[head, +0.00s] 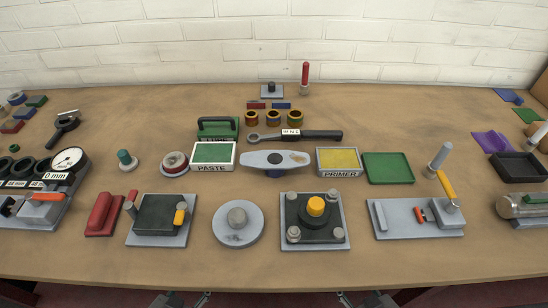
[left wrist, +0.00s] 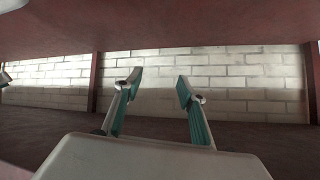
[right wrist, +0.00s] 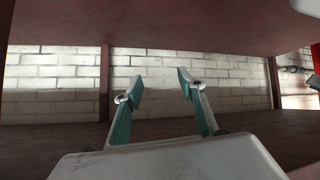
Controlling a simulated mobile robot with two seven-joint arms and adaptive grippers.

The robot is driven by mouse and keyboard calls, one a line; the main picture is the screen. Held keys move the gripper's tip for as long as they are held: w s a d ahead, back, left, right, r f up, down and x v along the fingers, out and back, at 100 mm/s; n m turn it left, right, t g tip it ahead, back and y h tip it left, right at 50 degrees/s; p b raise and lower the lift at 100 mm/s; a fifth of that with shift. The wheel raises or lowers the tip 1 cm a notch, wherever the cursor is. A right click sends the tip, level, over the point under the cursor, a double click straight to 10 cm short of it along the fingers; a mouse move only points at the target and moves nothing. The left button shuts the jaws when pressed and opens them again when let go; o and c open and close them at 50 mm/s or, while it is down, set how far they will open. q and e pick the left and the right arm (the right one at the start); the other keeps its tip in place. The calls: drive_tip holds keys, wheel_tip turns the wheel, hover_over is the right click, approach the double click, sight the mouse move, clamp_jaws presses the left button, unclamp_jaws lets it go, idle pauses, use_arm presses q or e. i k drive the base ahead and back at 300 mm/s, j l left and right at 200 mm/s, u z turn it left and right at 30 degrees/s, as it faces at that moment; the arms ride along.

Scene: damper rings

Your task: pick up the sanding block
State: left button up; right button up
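A red block (head: 104,213) with a raised grip, which looks like the sanding block, lies at the front left of the table in the head view. It sits just left of a grey plate with a dark square block (head: 156,219). Nothing holds it. My left gripper (left wrist: 156,80) is open and empty in the left wrist view, below the tabletop. My right gripper (right wrist: 155,84) is also open and empty below the tabletop. Only small parts of the grippers show at the bottom edge of the head view. The red block is in neither wrist view.
The table (head: 120,265) has a bare strip along its front edge. Paste (head: 228,154) and primer (head: 324,162) trays lie mid-table.

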sight(104, 218)
drive_tip(key=k+j+u, duration=0.2)
drive_tip(key=u, duration=0.3)
drive_tip(key=k+j+u, duration=0.15)
drive_tip(key=u, duration=0.35)
drive_tip(key=j, duration=0.1)
